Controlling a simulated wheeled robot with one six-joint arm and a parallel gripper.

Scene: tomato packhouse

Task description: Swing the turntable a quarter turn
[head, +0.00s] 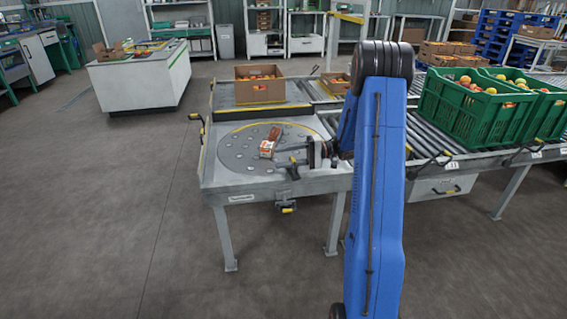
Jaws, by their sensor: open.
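My wrist and arm hide the disc's right edge.
A cardboard box (260,92) of tomatoes stands on rollers behind the turntable. Green crates (455,112) of tomatoes stand on the roller conveyor (425,140) at the right. A yellow-handled fitting (286,207) hangs under the table's front edge. The floor at the left is clear.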

